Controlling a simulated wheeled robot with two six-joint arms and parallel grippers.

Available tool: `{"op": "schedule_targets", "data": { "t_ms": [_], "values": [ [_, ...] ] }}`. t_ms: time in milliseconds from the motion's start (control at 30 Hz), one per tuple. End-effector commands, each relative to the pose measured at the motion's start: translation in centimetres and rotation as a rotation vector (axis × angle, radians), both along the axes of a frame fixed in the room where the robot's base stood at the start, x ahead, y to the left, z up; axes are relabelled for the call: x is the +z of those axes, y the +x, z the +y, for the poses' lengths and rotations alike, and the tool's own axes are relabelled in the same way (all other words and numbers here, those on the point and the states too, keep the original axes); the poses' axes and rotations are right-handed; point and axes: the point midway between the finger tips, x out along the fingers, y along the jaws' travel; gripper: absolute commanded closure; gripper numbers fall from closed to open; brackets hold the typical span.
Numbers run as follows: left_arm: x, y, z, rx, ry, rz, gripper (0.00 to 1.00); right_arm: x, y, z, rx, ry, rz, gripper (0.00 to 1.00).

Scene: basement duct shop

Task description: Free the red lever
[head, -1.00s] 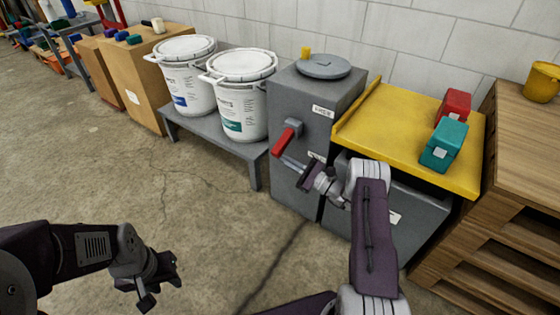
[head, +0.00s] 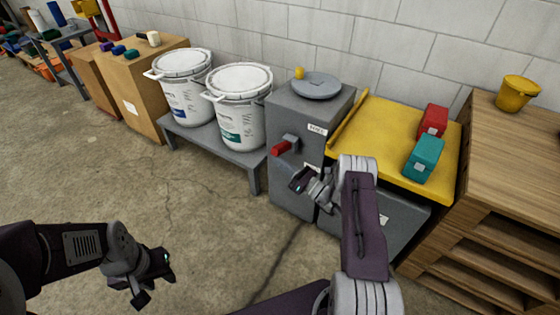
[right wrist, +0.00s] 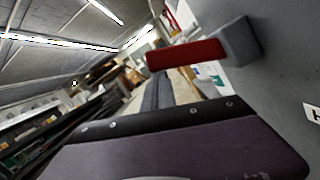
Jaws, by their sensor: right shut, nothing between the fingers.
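The red lever (head: 281,148) sticks out from a grey mount on the front of the grey cabinet (head: 290,195). It points left and slightly down in the head view. In the right wrist view the lever (right wrist: 186,55) lies nearly level, with its grey mount (right wrist: 239,42) at its right end. My right gripper (head: 296,182) is shut and empty, just below and to the right of the lever, with a gap between them. My left gripper (head: 155,278) is open and empty over the floor at the lower left, far from the lever.
A yellow-topped bench (head: 375,140) with a red box (head: 432,121) and a teal box (head: 424,158) stands right of the cabinet. White buckets (head: 240,105) stand on a low grey bench to its left. The floor before the cabinet is clear.

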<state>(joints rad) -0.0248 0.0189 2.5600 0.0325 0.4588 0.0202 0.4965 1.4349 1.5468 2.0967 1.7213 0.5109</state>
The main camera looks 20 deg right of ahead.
Motion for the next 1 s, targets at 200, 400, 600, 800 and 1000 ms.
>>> {"op": "schedule_targets", "data": {
  "t_ms": [200,400,600,800,1000],
  "values": [
    [0.85,0.0,0.0,0.0,0.0,0.0,0.64,0.83,0.05,-0.1,0.0,-0.001,-0.003,1.0],
    [0.99,0.0,0.0,0.0,0.0,0.0,0.64,1.02,0.09,-0.14,0.0,-0.002,-0.006,1.0],
    [0.99,0.0,0.0,0.0,0.0,0.0,0.64,1.12,0.12,-0.18,-0.002,-0.003,-0.01,1.0],
    [0.99,0.0,0.0,0.0,0.0,0.0,0.64,1.2,0.13,-0.21,-0.002,-0.003,-0.011,1.0],
    [0.36,0.0,0.0,0.0,0.0,0.0,0.64,0.39,-0.46,-1.01,0.001,-0.003,-0.009,1.0]
  ]
}}
